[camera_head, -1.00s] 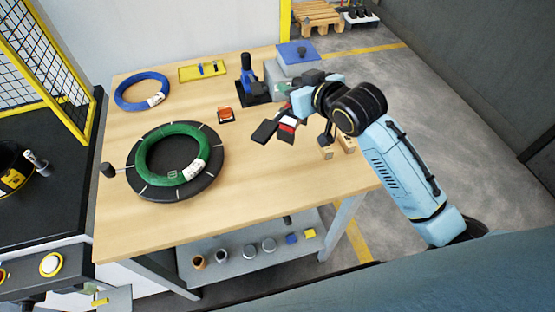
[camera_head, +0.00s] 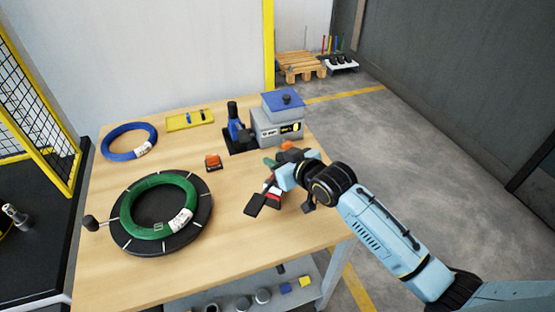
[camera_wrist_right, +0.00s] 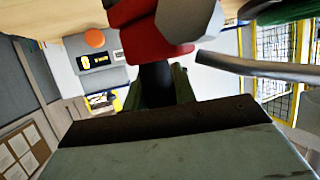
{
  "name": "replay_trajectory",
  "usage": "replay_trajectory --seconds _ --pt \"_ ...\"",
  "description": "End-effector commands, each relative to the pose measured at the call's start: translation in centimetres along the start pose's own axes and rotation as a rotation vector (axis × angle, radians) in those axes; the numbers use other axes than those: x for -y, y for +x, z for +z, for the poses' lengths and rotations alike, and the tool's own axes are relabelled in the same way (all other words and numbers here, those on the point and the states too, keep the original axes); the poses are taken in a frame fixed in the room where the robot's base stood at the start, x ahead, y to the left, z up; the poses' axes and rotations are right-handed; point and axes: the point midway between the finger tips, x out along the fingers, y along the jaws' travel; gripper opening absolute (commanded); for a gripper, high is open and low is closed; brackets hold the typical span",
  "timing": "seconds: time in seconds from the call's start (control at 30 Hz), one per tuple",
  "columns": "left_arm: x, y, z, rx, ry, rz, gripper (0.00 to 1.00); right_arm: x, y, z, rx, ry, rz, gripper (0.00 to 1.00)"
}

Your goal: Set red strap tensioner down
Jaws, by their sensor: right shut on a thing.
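The red strap tensioner (camera_head: 272,190) is in my right gripper (camera_head: 283,180), over the right part of the wooden table in the head view. Its dark handle end points down and left. In the right wrist view the red tensioner body (camera_wrist_right: 150,35) fills the upper middle, with a grey part in front of it, and the right gripper (camera_wrist_right: 165,85) is shut on its dark part. I cannot tell whether the tensioner touches the table. My left gripper is not in view.
A green coil (camera_head: 133,222) lies on a black turntable (camera_head: 203,221) at left. Behind are a blue coil (camera_head: 108,149), yellow tray (camera_head: 172,127), blue-and-black tool (camera_head: 235,127) and grey machine (camera_head: 270,135). A small orange-black object (camera_head: 213,163) sits mid-table. The front right tabletop is clear.

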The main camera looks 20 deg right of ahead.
Motion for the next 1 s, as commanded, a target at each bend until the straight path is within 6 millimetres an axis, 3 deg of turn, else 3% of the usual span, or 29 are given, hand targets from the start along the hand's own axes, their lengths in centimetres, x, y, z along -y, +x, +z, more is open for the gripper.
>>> replay_trajectory --seconds 0.2,0.23,0.4,0.77,1.0 --pt "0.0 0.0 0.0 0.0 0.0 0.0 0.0 0.0 0.0 -0.1 -0.006 0.0 0.0 0.0" --pt "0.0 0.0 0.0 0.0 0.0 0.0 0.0 0.0 0.1 0.1 0.0 0.0 0.0 0.28" --pt "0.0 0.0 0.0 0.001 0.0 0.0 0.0 0.0 0.1 0.1 0.0 0.0 0.0 0.48" --pt "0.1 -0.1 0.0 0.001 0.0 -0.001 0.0 -0.1 -0.3 -0.1 0.0 0.0 0.001 0.48" --pt "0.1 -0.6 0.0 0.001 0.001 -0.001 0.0 -0.1 -4.1 -0.1 0.001 -0.001 0.001 0.48"
